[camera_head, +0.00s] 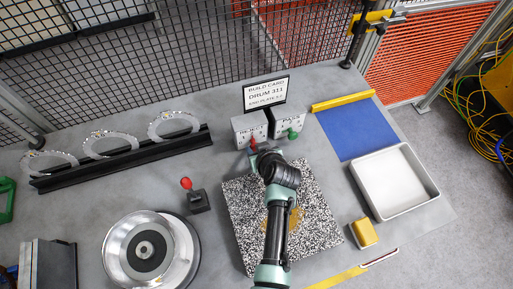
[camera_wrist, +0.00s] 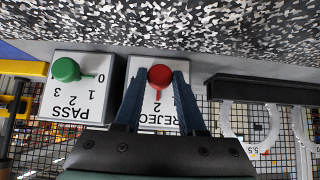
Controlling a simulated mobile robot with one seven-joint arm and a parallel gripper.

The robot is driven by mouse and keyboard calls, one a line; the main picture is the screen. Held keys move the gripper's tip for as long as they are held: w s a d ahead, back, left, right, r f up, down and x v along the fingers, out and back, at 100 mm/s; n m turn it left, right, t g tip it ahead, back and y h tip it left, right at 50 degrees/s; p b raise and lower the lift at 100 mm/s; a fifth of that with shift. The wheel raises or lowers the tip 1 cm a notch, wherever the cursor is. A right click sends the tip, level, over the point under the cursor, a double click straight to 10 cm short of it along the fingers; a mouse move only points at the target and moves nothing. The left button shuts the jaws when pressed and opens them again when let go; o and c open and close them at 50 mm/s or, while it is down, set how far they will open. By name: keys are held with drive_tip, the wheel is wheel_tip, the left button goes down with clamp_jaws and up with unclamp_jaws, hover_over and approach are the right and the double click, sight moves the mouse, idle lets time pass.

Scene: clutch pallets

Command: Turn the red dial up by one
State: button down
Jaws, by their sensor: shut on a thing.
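The red dial (camera_wrist: 160,76) is on the white REJECT box (camera_wrist: 138,66), which appears upside down in the wrist view. My gripper (camera_wrist: 159,80) is shut on the red dial, with one dark blue finger on each side of it. The fingers cover parts of the box's scale, and I cannot tell which number the dial points to. In the head view, the red dial (camera_head: 252,142) shows small at my gripper's tip, on the left of two boxes at the table's back.
The PASS box (camera_wrist: 82,88) with a green dial (camera_wrist: 66,70) stands close beside; its pointer faces 0. A build card (camera_head: 266,93) stands behind. A speckled plate (camera_head: 240,215) lies under my arm. A black rack (camera_head: 125,160) holds rings at left.

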drive_tip(key=c, duration=0.5)
unclamp_jaws()
drive_tip(key=b+v, duration=0.1)
drive_tip(key=v, duration=1.2)
drive_tip(key=shift+f, duration=0.1)
